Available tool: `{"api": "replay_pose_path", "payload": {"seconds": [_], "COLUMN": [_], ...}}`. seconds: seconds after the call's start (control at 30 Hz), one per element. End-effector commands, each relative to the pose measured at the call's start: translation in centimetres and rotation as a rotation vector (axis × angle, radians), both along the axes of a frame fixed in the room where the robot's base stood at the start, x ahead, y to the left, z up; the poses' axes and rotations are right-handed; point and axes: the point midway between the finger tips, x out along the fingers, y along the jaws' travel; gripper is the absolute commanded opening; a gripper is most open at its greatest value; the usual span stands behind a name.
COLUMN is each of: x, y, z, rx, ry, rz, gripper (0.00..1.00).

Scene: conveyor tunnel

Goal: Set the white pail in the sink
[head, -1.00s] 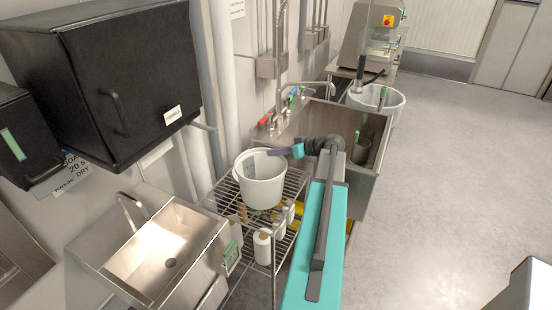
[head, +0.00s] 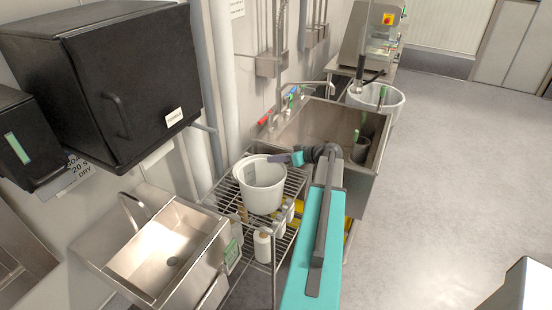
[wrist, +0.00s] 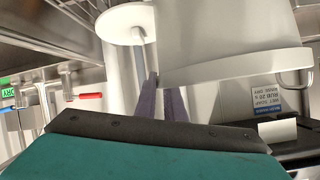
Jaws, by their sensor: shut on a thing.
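The white pail (head: 262,190) is upright at the wire rack, between the two sinks; I cannot tell whether its base touches the top shelf. My gripper (head: 285,158) is at its rim on the far right side, shut on the rim. In the wrist view the narrow purple fingers (wrist: 166,102) meet the rim of the pail (wrist: 235,66), which fills the top right. A large steel sink (head: 366,178) stands behind and right of the rack, partly hidden by my arm. A small steel hand sink (head: 150,262) is at lower left.
The wire rack (head: 293,183) has bottles and rolls below its top. A black cabinet (head: 110,75) juts from the wall at upper left.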

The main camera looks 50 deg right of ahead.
Motion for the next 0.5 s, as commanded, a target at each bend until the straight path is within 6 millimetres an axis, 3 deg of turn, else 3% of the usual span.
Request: {"api": "replay_pose_path", "payload": {"seconds": [0.4, 0.43, 0.5], "x": [0.00, -0.01, -0.02], "y": [0.01, 0.00, 0.00], "z": [-0.27, -0.30, -0.22], "rx": [0.001, 0.001, 0.001], "ry": [-0.001, 0.000, 0.000], "rz": [0.000, 0.000, 0.000], "gripper": [0.00, 0.11, 0.23]}}
